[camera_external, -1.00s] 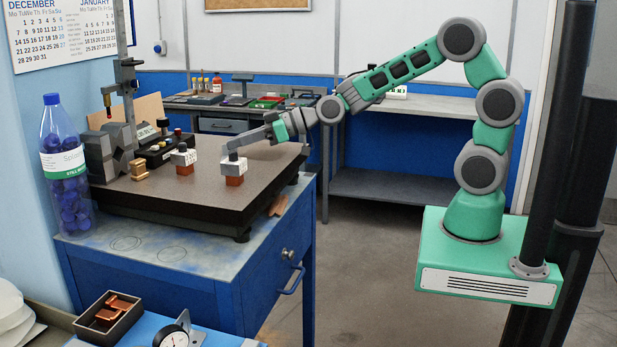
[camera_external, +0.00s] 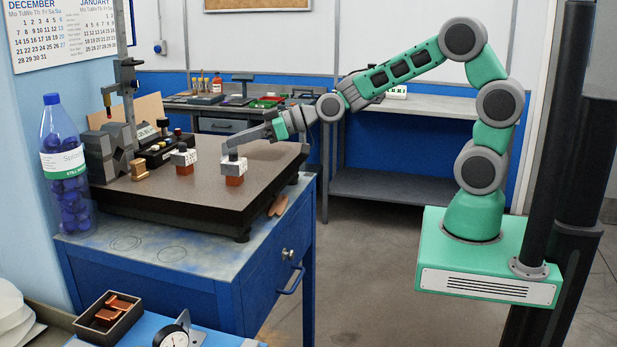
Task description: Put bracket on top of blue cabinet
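The blue cabinet (camera_external: 190,300) stands at centre-left, with a dark stone plate (camera_external: 215,204) on its top. Near the plate's right edge stands a small block with a grey-white top and red-brown lower part (camera_external: 234,168). My gripper (camera_external: 231,149) reaches in from the right, its fingertips right at the top of this block. Whether the fingers are open or closed on it is too small to tell. A copper-brown piece (camera_external: 278,205) lies on the cabinet top at the plate's right edge. I cannot tell which of these pieces is the bracket.
A similar block (camera_external: 184,160), a brass piece (camera_external: 139,170) and a grey stand (camera_external: 107,152) are on the plate. A bottle of blue pieces (camera_external: 66,175) stands at the cabinet's left. A black tray with copper parts (camera_external: 130,322) is in front.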

